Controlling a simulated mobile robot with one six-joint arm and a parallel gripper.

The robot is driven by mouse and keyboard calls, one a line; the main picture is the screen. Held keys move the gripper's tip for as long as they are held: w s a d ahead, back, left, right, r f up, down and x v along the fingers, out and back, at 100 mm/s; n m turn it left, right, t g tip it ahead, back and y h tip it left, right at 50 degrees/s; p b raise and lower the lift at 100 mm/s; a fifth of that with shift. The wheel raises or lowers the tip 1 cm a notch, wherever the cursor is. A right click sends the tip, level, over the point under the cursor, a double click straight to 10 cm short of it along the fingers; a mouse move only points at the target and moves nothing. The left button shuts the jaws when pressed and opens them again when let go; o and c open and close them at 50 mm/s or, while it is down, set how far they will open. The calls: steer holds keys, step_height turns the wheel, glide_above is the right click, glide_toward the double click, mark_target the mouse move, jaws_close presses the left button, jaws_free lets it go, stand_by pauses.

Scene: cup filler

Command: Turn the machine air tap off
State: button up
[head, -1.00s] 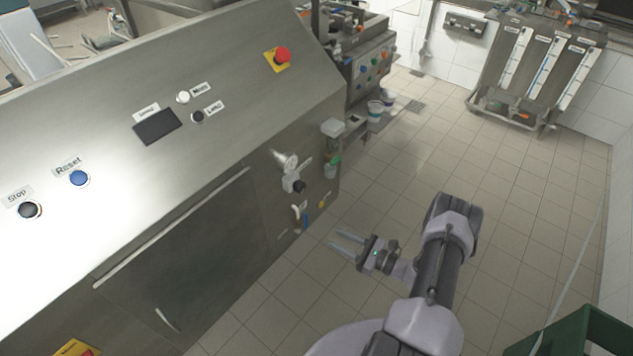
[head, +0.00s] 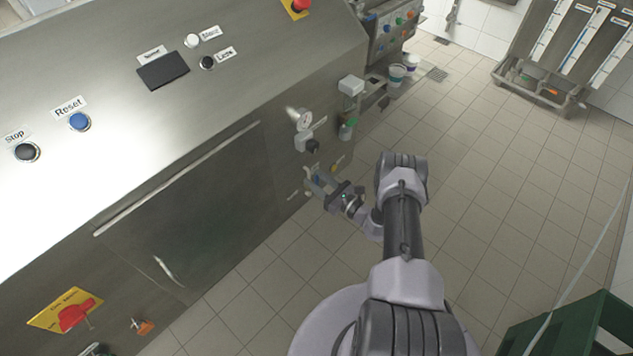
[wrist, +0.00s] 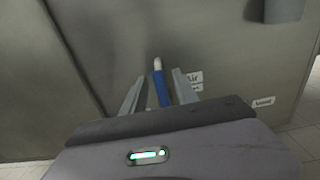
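The air tap has a blue handle (wrist: 160,90) with a pale upper end, and it points roughly upright in the wrist view, beside a label reading "Air" (wrist: 194,77). My gripper (wrist: 158,82) is open, with one finger on each side of the blue handle. A gap shows between the handle and the left finger; the right finger is closer to it, and I cannot tell if it touches. In the head view my gripper (head: 315,186) is at the low right end of the machine's front panel, and its fingers partly hide the tap.
Above the tap are a round gauge (head: 303,120) and a black knob (head: 313,146). A green-topped fitting (head: 348,129) is to the right. A red switch on a yellow plate (head: 75,315) is at lower left. A green crate (head: 570,330) stands at lower right. The tiled floor between is clear.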

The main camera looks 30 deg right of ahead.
jaws_close()
stand_by(1.5)
